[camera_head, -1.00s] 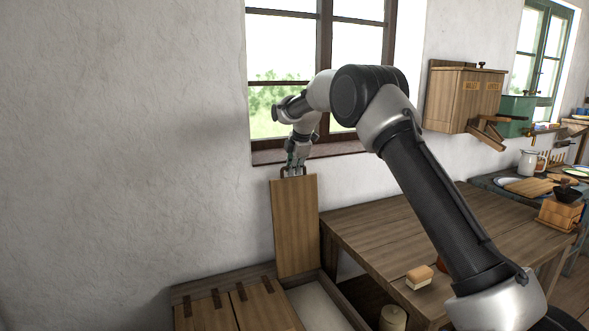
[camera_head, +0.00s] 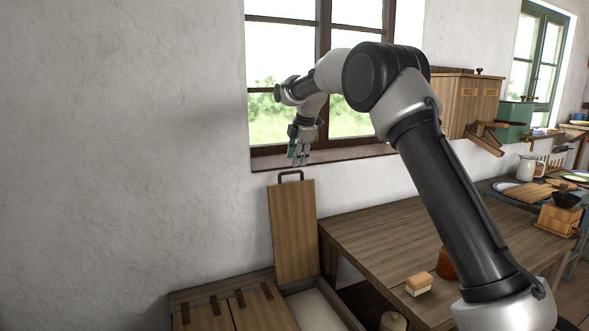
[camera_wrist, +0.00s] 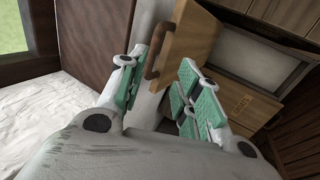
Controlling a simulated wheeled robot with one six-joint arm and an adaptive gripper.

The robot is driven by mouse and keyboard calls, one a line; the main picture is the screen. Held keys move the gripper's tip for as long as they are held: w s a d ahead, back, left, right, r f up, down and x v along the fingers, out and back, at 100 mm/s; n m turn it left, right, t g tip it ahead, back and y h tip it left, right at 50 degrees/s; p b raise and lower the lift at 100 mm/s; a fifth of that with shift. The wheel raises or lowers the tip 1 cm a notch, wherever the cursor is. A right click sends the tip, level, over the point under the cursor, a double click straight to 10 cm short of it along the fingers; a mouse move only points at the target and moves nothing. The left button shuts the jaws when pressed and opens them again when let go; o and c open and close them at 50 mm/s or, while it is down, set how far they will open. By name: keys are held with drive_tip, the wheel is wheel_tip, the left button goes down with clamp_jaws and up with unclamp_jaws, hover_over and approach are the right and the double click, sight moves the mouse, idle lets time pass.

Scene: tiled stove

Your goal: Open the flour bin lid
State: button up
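The flour bin lid (camera_head: 294,232) is a wooden panel standing upright at the back of its compartment, with a dark handle (camera_head: 290,175) on its top edge. The open compartment (camera_head: 316,310) below it is pale inside. My gripper (camera_head: 298,160) is just above the handle, apart from it, with nothing in it. In the wrist view its green-padded fingers (camera_wrist: 155,90) are spread, and the lid (camera_wrist: 188,45) with its handle (camera_wrist: 158,50) shows beyond them.
Two shut lids (camera_head: 238,310) are to the left of the open compartment. A wooden table (camera_head: 390,240) stands to the right with a brush (camera_head: 419,283) on it. The window sill (camera_head: 330,155) is behind my gripper, and a wall box (camera_head: 470,100) hangs further right.

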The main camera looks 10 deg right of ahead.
drive_tip(key=v, duration=0.3)
drive_tip(key=shift+s+r, duration=0.15)
drive_tip(key=shift+r, duration=0.15)
